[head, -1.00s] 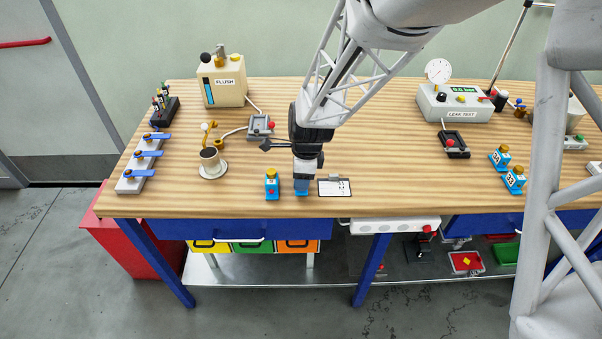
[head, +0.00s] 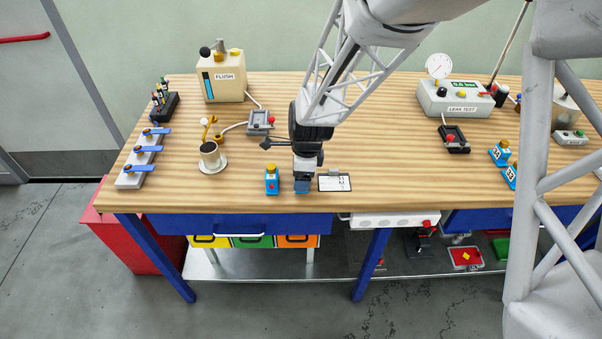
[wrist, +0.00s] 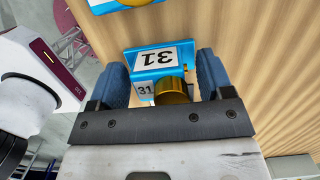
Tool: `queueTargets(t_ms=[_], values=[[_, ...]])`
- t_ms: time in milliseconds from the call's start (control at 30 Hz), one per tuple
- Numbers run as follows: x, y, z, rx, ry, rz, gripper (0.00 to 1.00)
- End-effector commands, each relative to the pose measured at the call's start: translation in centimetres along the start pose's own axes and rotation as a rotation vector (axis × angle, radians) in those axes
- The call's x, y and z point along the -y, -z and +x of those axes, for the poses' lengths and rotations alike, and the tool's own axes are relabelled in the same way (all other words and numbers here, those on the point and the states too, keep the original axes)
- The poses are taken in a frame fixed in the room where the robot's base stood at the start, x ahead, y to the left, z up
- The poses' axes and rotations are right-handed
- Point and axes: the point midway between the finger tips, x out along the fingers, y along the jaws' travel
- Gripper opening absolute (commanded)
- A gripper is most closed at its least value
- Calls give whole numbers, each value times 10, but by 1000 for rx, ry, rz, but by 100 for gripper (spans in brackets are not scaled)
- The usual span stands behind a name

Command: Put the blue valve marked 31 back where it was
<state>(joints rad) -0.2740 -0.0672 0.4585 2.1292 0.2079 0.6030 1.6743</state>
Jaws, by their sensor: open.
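The blue valve marked 31 (wrist: 154,57) is between my gripper's fingers in the wrist view, with white number labels and a brass-coloured cylindrical end towards the palm. My gripper (wrist: 163,80) is open, with one blue finger on each side of it. I cannot tell whether either finger touches it. In the head view my gripper (head: 302,186) points down at the front of the table (head: 400,185). There the blue fingers and wrist largely hide the valve, so I cannot tell whether it rests on the wood.
Another blue valve (head: 271,181) stands just left of my gripper, and a clipboard (head: 334,183) lies to its right. More blue valves (head: 499,154) stand at the right. The wood right of the clipboard is clear.

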Motion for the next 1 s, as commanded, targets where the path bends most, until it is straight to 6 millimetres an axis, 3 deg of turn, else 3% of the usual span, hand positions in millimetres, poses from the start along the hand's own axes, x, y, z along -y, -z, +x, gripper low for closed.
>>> queueTargets(t_ms=[367,1000], values=[[0,-1,-20,1,3,-1,73],[0,0,-111,0,2,0,73]])
